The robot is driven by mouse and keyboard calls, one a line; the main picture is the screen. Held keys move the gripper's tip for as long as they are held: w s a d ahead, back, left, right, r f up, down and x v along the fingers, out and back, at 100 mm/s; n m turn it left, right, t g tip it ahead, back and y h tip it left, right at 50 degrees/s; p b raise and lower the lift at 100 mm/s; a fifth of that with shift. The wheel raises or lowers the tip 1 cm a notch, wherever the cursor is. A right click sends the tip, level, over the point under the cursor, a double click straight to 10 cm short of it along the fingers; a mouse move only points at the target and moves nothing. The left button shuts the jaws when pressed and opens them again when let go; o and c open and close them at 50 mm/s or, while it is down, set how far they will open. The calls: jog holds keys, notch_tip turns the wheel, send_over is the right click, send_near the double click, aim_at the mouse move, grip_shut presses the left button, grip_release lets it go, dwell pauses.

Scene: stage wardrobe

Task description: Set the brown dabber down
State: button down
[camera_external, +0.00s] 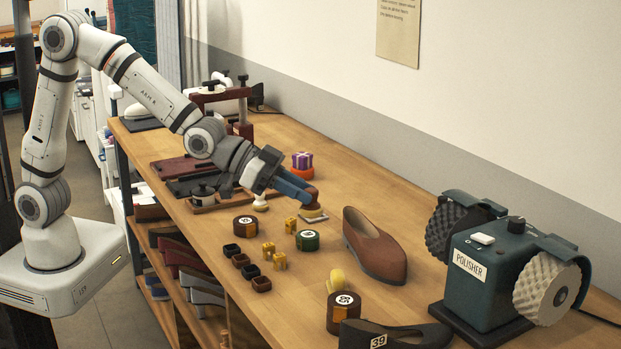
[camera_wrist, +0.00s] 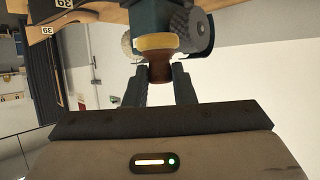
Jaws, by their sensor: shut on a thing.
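My gripper (camera_external: 300,190) has blue fingers and is shut on the brown dabber (camera_external: 313,201), above the middle of the wooden bench. The dabber's brown handle sits between the fingertips, with its pale yellow pad facing down. In the wrist view my gripper (camera_wrist: 158,78) holds the dabber (camera_wrist: 159,68) by its brown part, and the yellow pad points away from the palm.
A brown shoe (camera_external: 374,245) stands to the right, and the green polisher (camera_external: 488,270) beyond it. Round polish tins (camera_external: 246,227), small yellow pieces (camera_external: 280,261), dark little cups (camera_external: 251,271) and a cream-knobbed dabber (camera_external: 260,203) stand nearby. Bare wood (camera_external: 310,285) lies in front.

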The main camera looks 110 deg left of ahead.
jog(key=w+a+n+y+p, duration=0.1)
jog(key=w+a+p, duration=0.15)
jog(key=a, duration=1.05)
jog(key=w+a+p, duration=0.2)
jog(key=w+a, duration=0.2)
jog(key=a, duration=0.9)
jog(key=s+a+f+p, duration=0.1)
jog(key=s+a+f, duration=0.1)
jog(key=a, duration=0.4)
jog(key=s+a+f, duration=0.1)
jog(key=a+f, duration=0.1)
jog(key=a, duration=0.5)
jog(key=shift+n+y, duration=0.3)
jog(key=shift+y, duration=0.1)
notch_tip(320, 180, down, 11)
jog(key=shift+s+a+f+p, duration=0.1)
jog(key=shift+s+a+p, duration=0.05)
jog(key=shift+p, duration=0.15)
jog(key=shift+f, duration=1.95)
jog(key=shift+f, duration=0.1)
jog(key=shift+f, duration=0.2)
jog(key=c, duration=1.2)
grip_release()
jog(key=shift+r, duration=0.1)
